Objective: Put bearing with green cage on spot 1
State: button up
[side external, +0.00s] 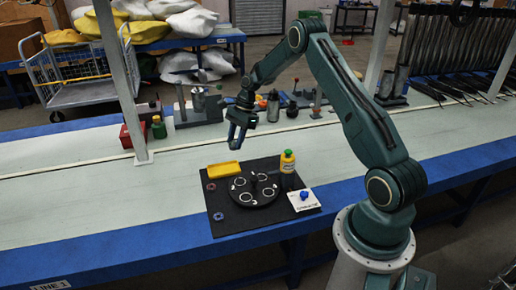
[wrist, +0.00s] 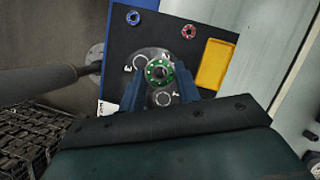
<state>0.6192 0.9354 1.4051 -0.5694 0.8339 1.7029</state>
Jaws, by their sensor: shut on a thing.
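The bearing with the green cage (wrist: 158,72) is between the fingertips of my gripper (wrist: 159,80) in the wrist view. My gripper (side external: 238,139) is shut on it. In the side external view they are in the air, above the far side of the black mat; the bearing is not clearly visible there. A dark round plate (side external: 252,189) with several white ring spots lies on the mat, and in the wrist view the plate (wrist: 148,54) is behind the bearing. The spot numbers are too small to read surely, so I cannot tell which is spot 1.
On the black mat (side external: 232,228) are a yellow tray (side external: 224,169), a red bearing (side external: 211,186), a blue bearing (side external: 218,216), a yellow bottle with a green cap (side external: 287,163) and a white card (side external: 303,201) with a blue item. Tools stand at the back; the belt at left is clear.

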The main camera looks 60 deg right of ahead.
jog(key=s+d+r+n, duration=0.2)
jog(key=s+d, duration=0.4)
jog(key=d, duration=0.3)
send_over(261, 178)
jog(key=d, duration=0.1)
jog(key=shift+g, duration=0.4)
notch_tip(261, 178, down, 16)
jog(key=shift+d+r, duration=0.1)
jog(key=shift+d, duration=0.05)
jog(key=shift+f, duration=2.2)
jog(key=shift+f, duration=0.15)
jog(key=o, duration=0.7)
jog(key=v, duration=1.2)
jog(key=shift+d, duration=0.1)
